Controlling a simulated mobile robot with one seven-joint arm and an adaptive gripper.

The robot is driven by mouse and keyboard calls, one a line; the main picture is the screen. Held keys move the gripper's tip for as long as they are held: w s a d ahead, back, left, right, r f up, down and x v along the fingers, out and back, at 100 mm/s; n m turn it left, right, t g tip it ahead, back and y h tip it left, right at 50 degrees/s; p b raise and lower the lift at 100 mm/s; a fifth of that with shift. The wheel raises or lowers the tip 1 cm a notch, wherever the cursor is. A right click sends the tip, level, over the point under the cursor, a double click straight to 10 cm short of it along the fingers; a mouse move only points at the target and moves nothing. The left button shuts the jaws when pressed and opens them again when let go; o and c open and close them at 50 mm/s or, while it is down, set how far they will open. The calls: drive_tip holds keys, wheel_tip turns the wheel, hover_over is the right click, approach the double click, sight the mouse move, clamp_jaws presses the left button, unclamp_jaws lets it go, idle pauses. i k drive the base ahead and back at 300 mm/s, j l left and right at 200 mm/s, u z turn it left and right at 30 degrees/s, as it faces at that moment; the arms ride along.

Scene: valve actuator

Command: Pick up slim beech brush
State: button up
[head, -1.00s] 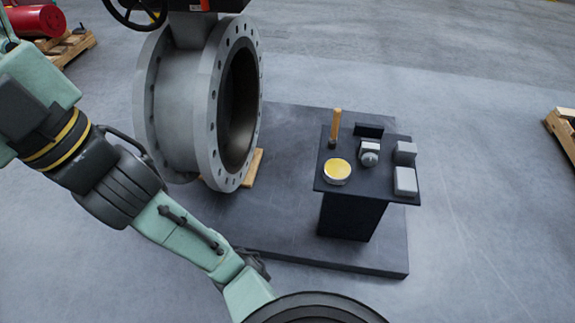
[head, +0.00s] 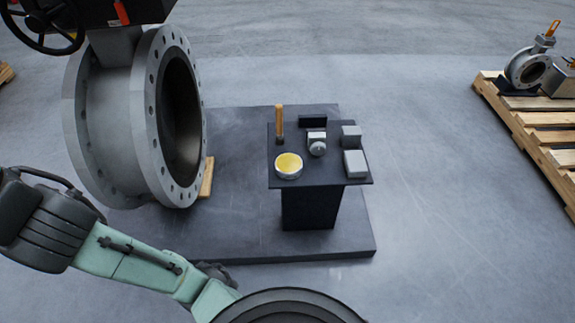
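The slim beech brush (head: 279,120) stands upright at the back left of a small dark table (head: 322,177) in the head view. Its handle is light wood and its lower end is dark. My arm comes in from the left and runs along the bottom of the picture, well in front of the table. My gripper cannot be made out in this view.
On the table are a round yellow-topped tin (head: 288,166), a grey metal fitting (head: 317,143), a dark block (head: 312,121) and two grey blocks (head: 351,136) (head: 355,164). A large flanged valve (head: 130,120) stands left. A pallet (head: 530,125) holds parts at right.

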sight(279, 120)
drive_tip(key=i+j+z, duration=0.15)
drive_tip(key=j+z, duration=0.3)
drive_tip(key=j, duration=0.45)
drive_tip(key=j+z, duration=0.45)
drive_tip(key=j, duration=0.4)
drive_tip(key=i+j+z, duration=0.1)
drive_tip(key=j, duration=0.25)
drive_tip(key=i+j+z, duration=0.1)
drive_tip(key=j, duration=0.3)
drive_tip(key=i, duration=0.05)
